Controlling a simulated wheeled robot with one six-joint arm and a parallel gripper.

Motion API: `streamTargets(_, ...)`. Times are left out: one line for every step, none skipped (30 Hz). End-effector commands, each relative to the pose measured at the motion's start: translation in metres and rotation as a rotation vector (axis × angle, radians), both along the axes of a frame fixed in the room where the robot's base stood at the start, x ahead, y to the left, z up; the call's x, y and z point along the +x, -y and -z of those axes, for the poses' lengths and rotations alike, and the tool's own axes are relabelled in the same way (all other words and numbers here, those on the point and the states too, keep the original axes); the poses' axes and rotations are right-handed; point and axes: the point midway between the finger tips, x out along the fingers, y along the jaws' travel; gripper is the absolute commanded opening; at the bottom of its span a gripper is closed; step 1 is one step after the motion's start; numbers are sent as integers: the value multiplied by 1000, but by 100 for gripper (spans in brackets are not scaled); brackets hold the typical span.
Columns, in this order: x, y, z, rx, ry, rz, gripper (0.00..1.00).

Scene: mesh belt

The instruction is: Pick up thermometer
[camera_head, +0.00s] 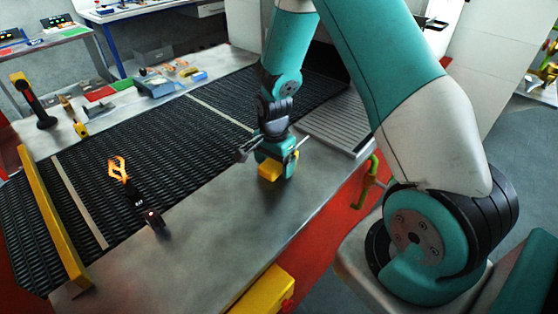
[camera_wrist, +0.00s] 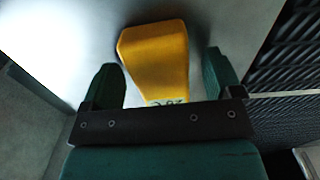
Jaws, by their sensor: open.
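The thermometer is a yellow block-like body (camera_head: 269,170) on the grey metal surface, directly below my gripper (camera_head: 275,160). In the wrist view the thermometer (camera_wrist: 156,58) lies between the two dark green fingers of my gripper (camera_wrist: 164,82). Dark display markings show at its near end, partly hidden by the black gripper bar. The fingers are open, with a visible gap on each side of the thermometer. Its lower part is hidden in the head view.
A black mesh belt (camera_head: 205,120) runs behind the metal ledge (camera_head: 225,205). A yellow bar (camera_head: 52,220) edges the belt's left end. The ledge between tool and gripper is clear.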

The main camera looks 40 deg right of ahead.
Motion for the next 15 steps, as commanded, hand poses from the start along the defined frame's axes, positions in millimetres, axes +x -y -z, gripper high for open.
streamTargets(0, 0, 0, 0, 0, 0, 85)
streamTargets(0, 0, 0, 0, 0, 0, 80)
streamTargets(0, 0, 0, 0, 0, 0, 71)
streamTargets(0, 0, 0, 0, 0, 0, 64)
streamTargets(0, 0, 0, 0, 0, 0, 58)
streamTargets(0, 0, 0, 0, 0, 0, 48)
streamTargets(0, 0, 0, 0, 0, 0, 41)
streamTargets(0, 0, 0, 0, 0, 0, 35)
streamTargets(0, 0, 0, 0, 0, 0, 27)
streamTargets(0, 0, -1, 0, 0, 0, 27)
streamTargets(0, 0, -1, 0, 0, 0, 27)
streamTargets(0, 0, -1, 0, 0, 0, 28)
streamTargets(0, 0, -1, 0, 0, 0, 28)
streamTargets(0, 0, -1, 0, 0, 0, 28)
streamTargets(0, 0, -1, 0, 0, 0, 28)
